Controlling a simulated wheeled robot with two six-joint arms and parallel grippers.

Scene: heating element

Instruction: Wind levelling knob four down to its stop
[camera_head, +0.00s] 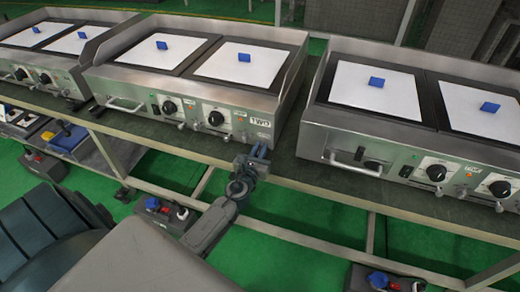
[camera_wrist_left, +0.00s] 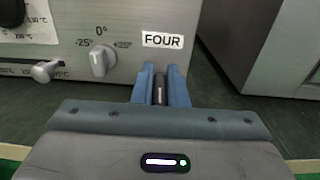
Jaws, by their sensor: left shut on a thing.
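The label reading FOUR (camera_wrist_left: 163,40) is on the metal front panel, just above my gripper in the left wrist view. My left gripper (camera_wrist_left: 160,88) has its two blue fingers closed on a slim dark upright piece, the levelling knob (camera_wrist_left: 158,92), below the label. The fingers cover its sides, and its lower end is hidden. In the head view my left gripper (camera_head: 257,153) is at the front edge of the bench, below the right front corner of the middle griddle unit (camera_head: 207,117). My right gripper is not in view.
A white dial (camera_wrist_left: 103,59) marked -25, 0 and +25 and a metal lever (camera_wrist_left: 46,71) are left of the fingers. Another griddle unit (camera_head: 345,130) stands to the right across a narrow gap. The bench top (camera_head: 285,165) is clear in that gap.

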